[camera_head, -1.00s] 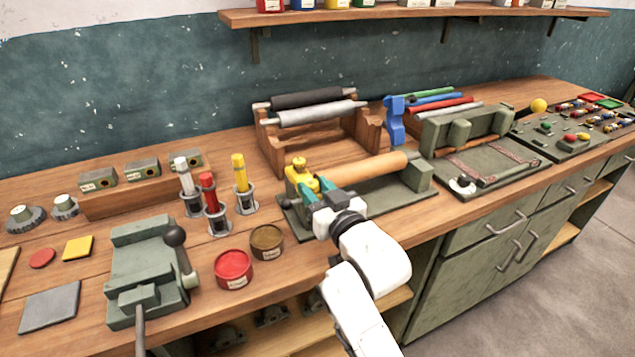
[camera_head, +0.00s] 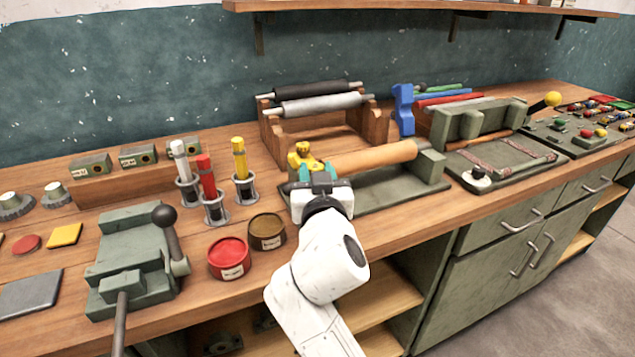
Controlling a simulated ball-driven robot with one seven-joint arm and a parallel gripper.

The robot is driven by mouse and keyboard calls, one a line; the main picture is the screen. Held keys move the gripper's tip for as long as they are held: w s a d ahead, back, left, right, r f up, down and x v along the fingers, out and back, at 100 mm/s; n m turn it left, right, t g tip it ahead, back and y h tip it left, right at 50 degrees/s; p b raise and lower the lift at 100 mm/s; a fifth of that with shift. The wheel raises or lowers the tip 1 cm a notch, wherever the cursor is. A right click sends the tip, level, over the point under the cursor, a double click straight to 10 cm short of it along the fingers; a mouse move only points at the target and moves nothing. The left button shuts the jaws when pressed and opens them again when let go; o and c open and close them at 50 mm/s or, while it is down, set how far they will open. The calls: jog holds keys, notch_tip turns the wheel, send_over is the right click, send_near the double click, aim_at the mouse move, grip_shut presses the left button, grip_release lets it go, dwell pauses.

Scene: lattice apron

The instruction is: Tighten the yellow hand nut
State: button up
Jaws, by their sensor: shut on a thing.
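The yellow hand nut (camera_head: 303,154) sits at the left end of a wooden roller (camera_head: 375,156), which lies in a green stand (camera_head: 405,189). My gripper (camera_head: 317,170) is at the nut from the front, with its teal fingers closed on it. The lower part of the nut is hidden behind the fingers and my wrist. The thread and the left end support of the stand are mostly covered, so I cannot tell how tightly the nut sits.
A red tin (camera_head: 229,258), a brown tin (camera_head: 267,232) and upright coloured tubes (camera_head: 240,160) stand left of my gripper. A wooden rack with rollers (camera_head: 318,103) is behind. A green clamp with a ball lever (camera_head: 135,258) is at the left front.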

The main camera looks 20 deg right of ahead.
dwell(0.4)
jog(key=o, duration=1)
jog(key=shift+o, duration=0.2)
jog(key=v, duration=1.1)
jog(key=shift+b, duration=0.4)
jog(key=shift+w+r, duration=0.1)
jog(key=shift+w, duration=0.05)
